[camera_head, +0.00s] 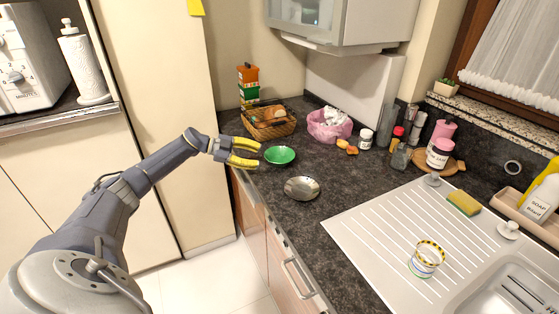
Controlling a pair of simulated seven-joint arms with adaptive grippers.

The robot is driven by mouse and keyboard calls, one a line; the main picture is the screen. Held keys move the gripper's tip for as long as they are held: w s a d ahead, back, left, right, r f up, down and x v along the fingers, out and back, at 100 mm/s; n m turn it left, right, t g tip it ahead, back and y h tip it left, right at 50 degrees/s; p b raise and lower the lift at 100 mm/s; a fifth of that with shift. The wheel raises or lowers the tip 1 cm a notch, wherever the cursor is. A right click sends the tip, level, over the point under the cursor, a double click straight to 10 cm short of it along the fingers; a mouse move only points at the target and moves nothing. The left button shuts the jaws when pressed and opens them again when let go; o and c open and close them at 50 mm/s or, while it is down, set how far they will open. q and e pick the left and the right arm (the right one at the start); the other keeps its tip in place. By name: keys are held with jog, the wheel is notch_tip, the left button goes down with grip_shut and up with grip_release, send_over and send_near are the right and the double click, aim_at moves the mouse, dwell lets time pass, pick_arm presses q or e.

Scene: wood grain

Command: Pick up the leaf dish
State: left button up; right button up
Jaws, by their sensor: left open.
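A shallow round green dish (280,156), which I take to be the leaf dish, sits on the dark countertop near its left edge. A shallow grey metallic dish (302,189) sits closer to the front. My left gripper (258,154) has yellow fingers spread apart and empty. Its fingertips point right, just left of the green dish; I cannot tell whether they touch its rim. My right gripper is not in view.
A wicker basket (268,131) stands behind the green dish, and a pink bag (328,127) to its right. Counter around the metallic dish is clear.

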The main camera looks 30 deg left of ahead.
aim_at(273, 163)
pick_arm(q)
jog(key=shift+x, duration=3.75)
jog(key=shift+w+a, duration=0.1)
grip_shut()
